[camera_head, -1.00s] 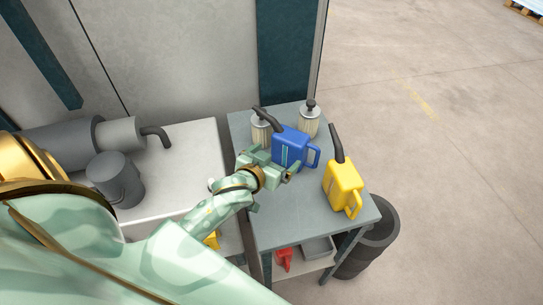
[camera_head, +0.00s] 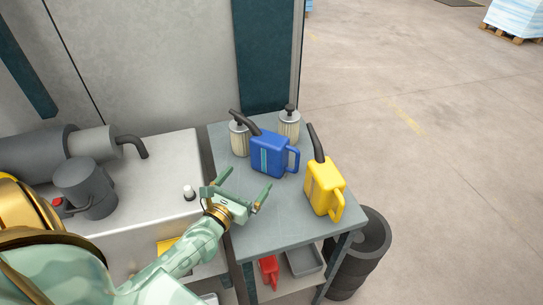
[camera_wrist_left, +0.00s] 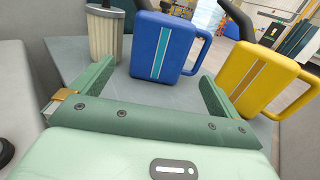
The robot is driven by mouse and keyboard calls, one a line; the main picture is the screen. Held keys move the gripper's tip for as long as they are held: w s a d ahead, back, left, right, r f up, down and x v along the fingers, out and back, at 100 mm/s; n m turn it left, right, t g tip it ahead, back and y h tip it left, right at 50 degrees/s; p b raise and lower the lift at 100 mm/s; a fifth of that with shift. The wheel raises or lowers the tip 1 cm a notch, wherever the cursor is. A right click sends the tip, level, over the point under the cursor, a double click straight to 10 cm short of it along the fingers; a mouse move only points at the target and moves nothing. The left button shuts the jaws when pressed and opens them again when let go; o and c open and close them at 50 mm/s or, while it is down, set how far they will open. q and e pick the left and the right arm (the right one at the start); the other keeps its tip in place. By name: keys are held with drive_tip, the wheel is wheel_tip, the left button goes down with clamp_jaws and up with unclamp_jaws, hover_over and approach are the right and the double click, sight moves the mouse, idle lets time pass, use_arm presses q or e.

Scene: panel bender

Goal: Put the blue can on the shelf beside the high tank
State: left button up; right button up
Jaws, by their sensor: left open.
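The blue can (camera_head: 272,156) stands upright on the grey table (camera_head: 277,229), with its dark spout pointing up and left and its handle on the right. My left gripper (camera_head: 245,184) is open and empty, just in front of the can and apart from it. In the left wrist view the blue can (camera_wrist_left: 165,48) stands beyond the two spread fingers (camera_wrist_left: 155,90). The high tank and the shelf beside it cannot be told for certain. My right gripper is not in view.
A yellow can (camera_head: 323,187) stands right of the blue one. Two ribbed canisters, one left (camera_head: 239,139) and one right (camera_head: 289,124), stand behind. A white bench with grey cylinders (camera_head: 84,188) is at left. A dark bin (camera_head: 372,236) stands beside the table.

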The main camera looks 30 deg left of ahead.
sight(264, 159)
use_arm(q)
drive_tip(key=w, duration=0.7)
drive_tip(key=shift+w+a, duration=0.2)
drive_tip(key=shift+a, duration=0.05)
drive_tip(key=w, duration=0.3)
drive_tip(key=w+b, duration=0.1)
drive_tip(key=w, duration=0.2)
drive_tip(key=shift+a+f+b, duration=0.2)
drive_tip(key=shift+b, duration=0.1)
drive_tip(key=shift+s, duration=0.15)
drive_tip(key=shift+c, duration=0.9)
drive_tip(key=shift+r, duration=0.1)
drive_tip(key=c, duration=0.8)
drive_tip(key=shift+c, duration=0.2)
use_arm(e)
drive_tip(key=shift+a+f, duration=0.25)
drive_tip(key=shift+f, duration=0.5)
use_arm(q)
drive_tip(key=shift+r, duration=0.1)
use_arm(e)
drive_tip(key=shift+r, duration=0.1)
